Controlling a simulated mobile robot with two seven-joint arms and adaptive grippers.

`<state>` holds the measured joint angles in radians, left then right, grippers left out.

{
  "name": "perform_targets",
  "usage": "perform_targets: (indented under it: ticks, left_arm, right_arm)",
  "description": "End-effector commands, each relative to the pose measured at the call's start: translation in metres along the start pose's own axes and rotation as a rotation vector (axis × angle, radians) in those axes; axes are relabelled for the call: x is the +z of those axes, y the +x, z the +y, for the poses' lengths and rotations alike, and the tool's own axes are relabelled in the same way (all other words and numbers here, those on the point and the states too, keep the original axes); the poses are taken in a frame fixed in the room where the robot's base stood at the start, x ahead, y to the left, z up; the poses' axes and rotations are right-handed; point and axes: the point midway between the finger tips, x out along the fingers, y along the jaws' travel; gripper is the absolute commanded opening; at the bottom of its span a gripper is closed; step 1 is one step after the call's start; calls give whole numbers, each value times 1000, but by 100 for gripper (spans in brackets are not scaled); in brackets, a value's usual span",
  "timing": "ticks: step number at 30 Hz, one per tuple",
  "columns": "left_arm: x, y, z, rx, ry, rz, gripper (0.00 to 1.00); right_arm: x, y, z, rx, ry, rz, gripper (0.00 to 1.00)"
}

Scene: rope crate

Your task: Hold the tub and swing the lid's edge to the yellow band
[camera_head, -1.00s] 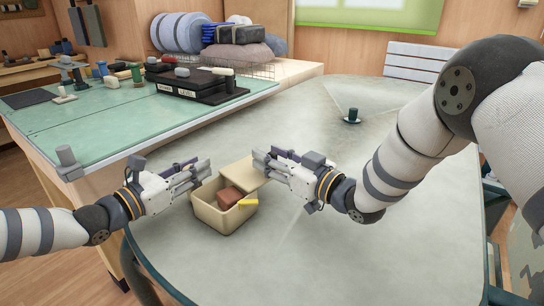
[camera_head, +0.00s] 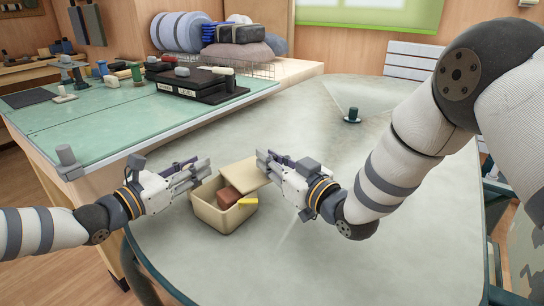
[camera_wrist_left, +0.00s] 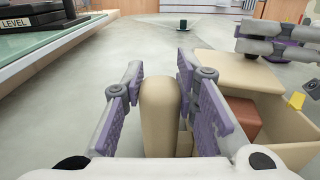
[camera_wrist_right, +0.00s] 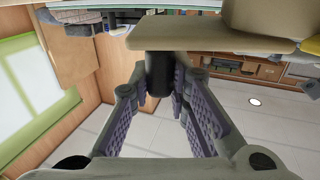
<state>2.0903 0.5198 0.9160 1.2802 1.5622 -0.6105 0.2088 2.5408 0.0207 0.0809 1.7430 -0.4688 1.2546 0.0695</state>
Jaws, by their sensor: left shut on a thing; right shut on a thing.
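The beige open tub (camera_head: 224,219) stands on the grey table. It holds a red-brown block (camera_head: 229,196), and the yellow band (camera_head: 247,201) shows at its right side. The beige lid (camera_head: 246,175) is at the tub's far side, tilted. My left gripper (camera_head: 203,170) is at the tub's far left; in the left wrist view its fingers are shut around a beige rounded grip (camera_wrist_left: 160,112) beside the tub (camera_wrist_left: 285,125). My right gripper (camera_head: 263,158) is at the lid's far right edge; in the right wrist view its fingers close on a dark knob (camera_wrist_right: 158,76) by the lid (camera_wrist_right: 205,38).
A green-topped workbench (camera_head: 110,120) with tools and a black case (camera_head: 195,88) stands at the back left. A small dark knobbed object (camera_head: 352,115) is on the table further back. The table's right and front parts are clear.

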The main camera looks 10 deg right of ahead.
Motion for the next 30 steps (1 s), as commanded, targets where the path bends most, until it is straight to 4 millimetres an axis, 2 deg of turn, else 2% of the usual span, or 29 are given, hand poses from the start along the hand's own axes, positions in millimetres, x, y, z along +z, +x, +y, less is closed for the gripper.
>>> perform_targets:
  ticks: [5, 21, 30]
  left_arm:
    - [-5, -1, 0, 2, -1, 10, 0]
    - [-4, 0, -1, -1, -1, 9, 0]
    - [-4, 1, -4, -7, -1, 8, 0]
  right_arm:
    - [0, -11, -13, 101, 0, -2, 0]
    - [0, -28, -51, 92, 0, -2, 0]
    - [0, -30, -59, 91, -1, -3, 0]
